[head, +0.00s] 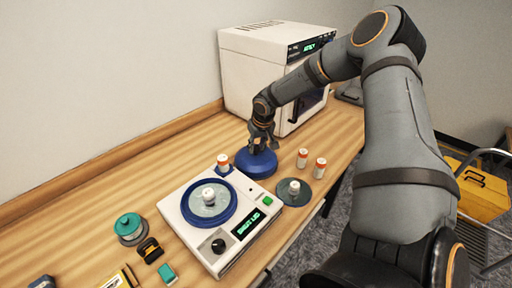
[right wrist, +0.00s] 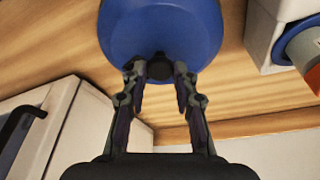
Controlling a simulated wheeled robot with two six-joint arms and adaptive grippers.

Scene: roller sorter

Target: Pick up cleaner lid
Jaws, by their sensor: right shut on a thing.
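The cleaner lid (head: 257,164) is a round blue dome with a dark knob, beside the far corner of the white machine in the head view. My right gripper (head: 262,146) is above it, shut on its knob. In the right wrist view the blue lid (right wrist: 160,30) fills the top middle, and the dark knob sits between the fingertips of my right gripper (right wrist: 160,72). I cannot tell whether the lid touches the table. My left gripper is not in view.
The white machine (head: 240,234) has a blue-rimmed round bowl, a black knob and a green display. Orange-and-white bottles (head: 302,158) stand right of the lid. A white boxy appliance (head: 252,50) stands behind. A teal round container (head: 129,226) and small items lie at front left.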

